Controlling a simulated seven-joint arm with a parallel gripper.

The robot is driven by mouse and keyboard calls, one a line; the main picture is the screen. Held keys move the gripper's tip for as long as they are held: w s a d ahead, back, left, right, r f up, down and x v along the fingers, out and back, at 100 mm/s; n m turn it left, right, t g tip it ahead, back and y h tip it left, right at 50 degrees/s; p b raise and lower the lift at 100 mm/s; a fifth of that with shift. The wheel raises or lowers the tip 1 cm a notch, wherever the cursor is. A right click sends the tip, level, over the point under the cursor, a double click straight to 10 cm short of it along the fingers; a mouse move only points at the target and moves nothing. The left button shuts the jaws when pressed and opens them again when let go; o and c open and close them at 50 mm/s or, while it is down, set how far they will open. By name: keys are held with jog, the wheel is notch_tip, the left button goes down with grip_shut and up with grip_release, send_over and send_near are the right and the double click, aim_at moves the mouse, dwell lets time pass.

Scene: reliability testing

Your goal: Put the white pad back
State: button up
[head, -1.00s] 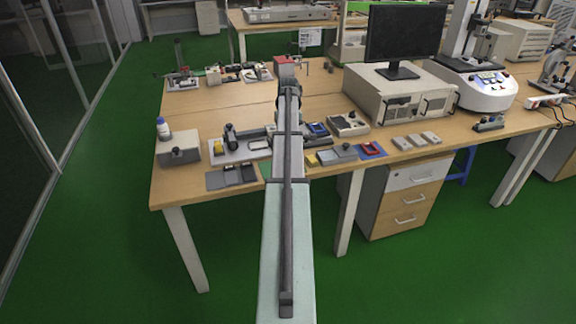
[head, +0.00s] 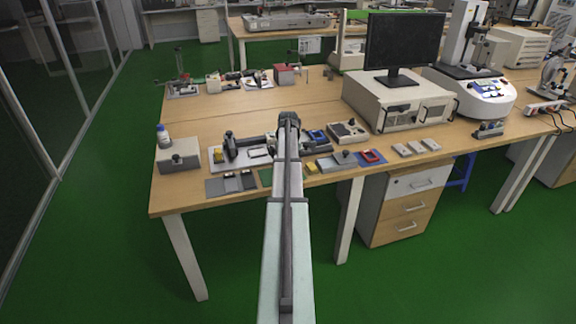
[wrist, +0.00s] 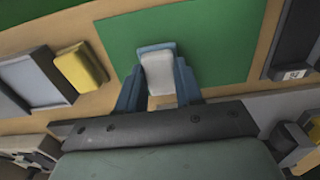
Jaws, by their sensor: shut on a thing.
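The white pad (wrist: 158,74) is between the blue fingertips of my gripper (wrist: 160,84) in the wrist view. My gripper is shut on it. A blue-grey edge shows along the pad's far end. Behind the pad is a flat green mat (wrist: 113,40); I cannot tell whether the pad touches it. In the head view only a bit of the green mat (head: 265,177) shows beside my arm, and my arm hides the gripper and pad.
In the wrist view a yellow block (wrist: 80,68) and a grey plate (wrist: 33,80) lie left of the mat, and a dark tray (wrist: 293,42) lies right.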

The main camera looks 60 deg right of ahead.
jog(key=shift+f, duration=0.15)
jog(key=o, duration=1)
notch_tip(320, 180, up, 12)
jog(key=shift+r, duration=0.1)
dwell(0.3)
